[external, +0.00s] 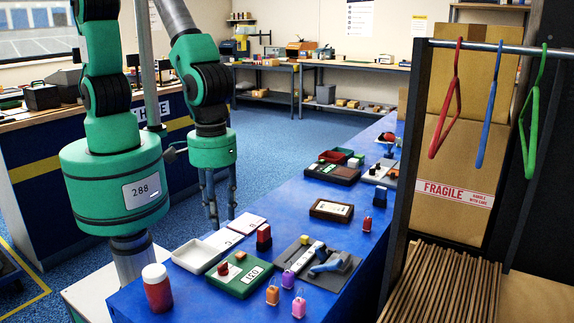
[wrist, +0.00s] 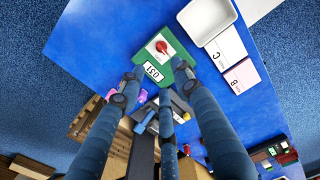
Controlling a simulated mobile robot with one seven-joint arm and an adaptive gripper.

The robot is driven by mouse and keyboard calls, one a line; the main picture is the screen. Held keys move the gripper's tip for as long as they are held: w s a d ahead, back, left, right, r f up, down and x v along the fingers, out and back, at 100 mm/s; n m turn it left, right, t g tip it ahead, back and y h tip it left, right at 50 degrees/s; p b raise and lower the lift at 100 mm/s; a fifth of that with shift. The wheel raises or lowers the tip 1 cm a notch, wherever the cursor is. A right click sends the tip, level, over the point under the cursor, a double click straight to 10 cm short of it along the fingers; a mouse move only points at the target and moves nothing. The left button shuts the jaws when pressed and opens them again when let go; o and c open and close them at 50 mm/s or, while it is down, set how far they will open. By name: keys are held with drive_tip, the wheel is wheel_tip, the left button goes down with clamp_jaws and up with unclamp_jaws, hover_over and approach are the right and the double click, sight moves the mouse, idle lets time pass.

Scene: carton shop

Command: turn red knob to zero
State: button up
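The red knob (wrist: 162,47) sits on a white square plate on a green box (wrist: 178,55) in the wrist view. A white label with dark digits (wrist: 152,72) is beside it; I cannot read the digits surely. In the external view the green box (external: 226,287) lies on the blue counter, with a small red part (external: 223,268) on top. My gripper (external: 220,217) hangs above and behind the box, apart from it. In the wrist view my gripper (wrist: 157,74) has its fingers spread with nothing between them.
A white tray (external: 197,256) and white cards (external: 222,240) lie beside the box. A dark red stamp (external: 263,238), a grey plate with a blue handle (external: 334,265), small tagged bottles (external: 299,305) and a red jar (external: 158,290) stand near.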

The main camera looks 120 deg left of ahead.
sight(224, 265)
wheel_tip(224, 265, down, 14)
drive_tip(key=b, duration=0.3)
drive_tip(key=shift+r, duration=0.15)
idle(0.4)
clamp_jaws()
